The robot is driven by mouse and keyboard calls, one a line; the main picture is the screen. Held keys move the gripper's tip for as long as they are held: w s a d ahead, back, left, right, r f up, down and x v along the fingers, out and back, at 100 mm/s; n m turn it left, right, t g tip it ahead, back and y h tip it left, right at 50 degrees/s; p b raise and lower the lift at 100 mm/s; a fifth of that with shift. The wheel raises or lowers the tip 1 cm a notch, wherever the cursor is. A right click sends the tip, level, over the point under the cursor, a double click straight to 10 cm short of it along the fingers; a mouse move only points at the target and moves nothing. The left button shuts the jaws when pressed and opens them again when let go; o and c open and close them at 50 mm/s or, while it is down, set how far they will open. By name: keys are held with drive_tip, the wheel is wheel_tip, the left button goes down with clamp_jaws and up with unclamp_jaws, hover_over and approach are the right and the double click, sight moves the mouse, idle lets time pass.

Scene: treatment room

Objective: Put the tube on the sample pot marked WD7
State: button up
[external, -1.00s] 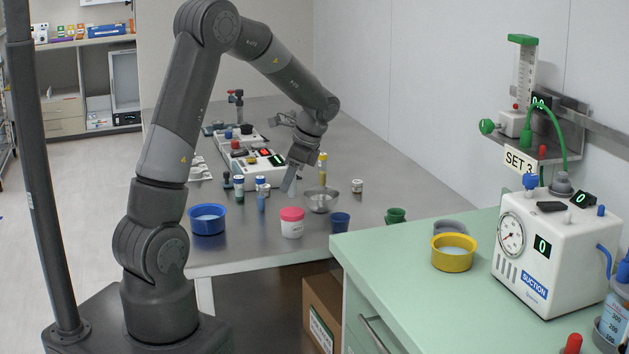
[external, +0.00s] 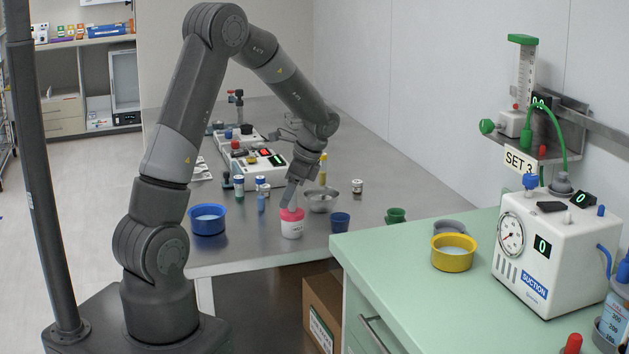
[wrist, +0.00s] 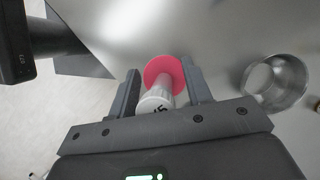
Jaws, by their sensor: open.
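The sample pot (external: 292,229) is white with a pink lid and stands on the steel table; its mark is too small to read. The pink lid (wrist: 165,65) also shows in the wrist view. A pale tube (wrist: 161,88) with a white, marked end stands over the lid between my fingers, its far end appearing to meet the lid. My gripper (wrist: 160,70) is open, with a gap on both sides of the tube. In the external view my gripper (external: 291,192) is right above the pot, and its fingers largely hide the tube.
A blue bowl (external: 207,231) and several small bottles stand to the left. The green counter (external: 400,280) is at the front right.

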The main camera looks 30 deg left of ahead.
drive_tip(key=v, duration=1.2)
drive_tip(key=s+a+r+n+t+h, duration=0.25)
drive_tip(key=s+a+r+n, duration=0.3)
drive_tip(key=s+r, duration=0.4)
drive_tip(key=s+a+f+n+t+h, duration=0.1)
drive_tip(key=s+n+t, duration=0.1)
drive_tip(key=s+n, duration=0.2)
drive_tip(key=s+a+n+t+h, duration=0.1)
drive_tip(key=s+n, duration=0.4)
drive_tip(key=s, duration=0.6)
drive_tip(key=shift+a+f+t, duration=0.4)
drive_tip(key=shift+t, duration=0.35)
